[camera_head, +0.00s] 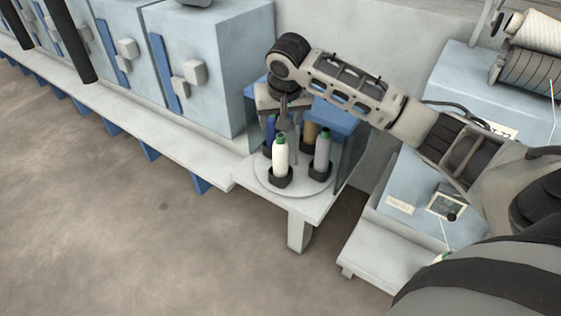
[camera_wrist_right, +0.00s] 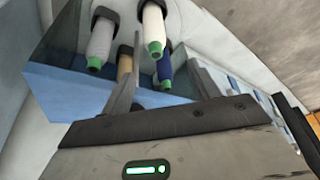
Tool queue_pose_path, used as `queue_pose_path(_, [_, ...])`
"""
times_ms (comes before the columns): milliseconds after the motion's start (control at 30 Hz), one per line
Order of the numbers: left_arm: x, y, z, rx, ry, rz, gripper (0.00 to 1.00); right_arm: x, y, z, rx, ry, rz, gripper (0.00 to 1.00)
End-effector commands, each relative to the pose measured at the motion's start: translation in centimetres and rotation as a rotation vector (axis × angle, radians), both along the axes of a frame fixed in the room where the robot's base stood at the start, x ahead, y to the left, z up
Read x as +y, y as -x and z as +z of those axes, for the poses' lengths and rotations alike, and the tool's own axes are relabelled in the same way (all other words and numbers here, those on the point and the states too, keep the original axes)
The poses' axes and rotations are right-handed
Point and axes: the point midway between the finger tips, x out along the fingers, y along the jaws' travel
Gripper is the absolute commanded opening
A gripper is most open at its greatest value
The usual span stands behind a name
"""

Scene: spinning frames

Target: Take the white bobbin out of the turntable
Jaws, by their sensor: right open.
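The white bobbin (camera_head: 280,155) with a green tip stands upright in a dark holder at the front of the round turntable (camera_head: 300,188). My right gripper (camera_head: 286,122) is above it, pointing down, open and empty. In the right wrist view the white bobbin (camera_wrist_right: 153,28) lies ahead, with its green tip between the lines of the two open fingers (camera_wrist_right: 165,82). I see no contact. A grey bobbin (camera_head: 322,150), a tan bobbin (camera_head: 310,133) and a blue bobbin (camera_head: 269,133) share the turntable. The tan and blue ones are partly hidden. My left gripper is not in view.
Blue panels (camera_head: 350,140) stand around the back of the turntable. Light blue cabinets (camera_head: 210,70) line the left. On the right, a machine (camera_head: 455,95) carries wound spools (camera_head: 530,65). The floor (camera_head: 130,240) in front is clear.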

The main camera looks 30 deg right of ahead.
Motion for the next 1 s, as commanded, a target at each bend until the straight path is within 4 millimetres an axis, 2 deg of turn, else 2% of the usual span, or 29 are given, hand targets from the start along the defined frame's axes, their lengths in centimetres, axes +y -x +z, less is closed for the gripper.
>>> queue_pose_path(33, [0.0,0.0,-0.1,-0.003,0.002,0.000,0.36,-0.2,-0.4,-1.3,0.003,0.000,0.000,0.61])
queue_pose_path(100, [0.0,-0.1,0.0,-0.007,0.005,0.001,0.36,-0.4,-0.9,-2.6,0.003,0.000,0.000,0.61])
queue_pose_path(233, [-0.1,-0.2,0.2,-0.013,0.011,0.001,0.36,-0.7,-1.7,-4.4,0.000,-0.001,0.001,0.61])
queue_pose_path(467, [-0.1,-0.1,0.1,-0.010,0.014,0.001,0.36,-1.0,-2.2,-5.8,-0.002,0.001,0.002,0.61])
queue_pose_path(667, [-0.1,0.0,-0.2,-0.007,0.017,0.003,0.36,-2.1,-2.9,-8.6,0.001,0.002,0.001,0.61])
queue_pose_path(800, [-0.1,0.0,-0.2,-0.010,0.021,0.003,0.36,-2.2,-3.5,-10.0,-0.001,0.000,0.004,0.61])
queue_pose_path(1000, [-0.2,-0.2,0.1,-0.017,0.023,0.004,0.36,-2.3,-3.6,-10.2,-0.003,0.001,0.004,0.61])
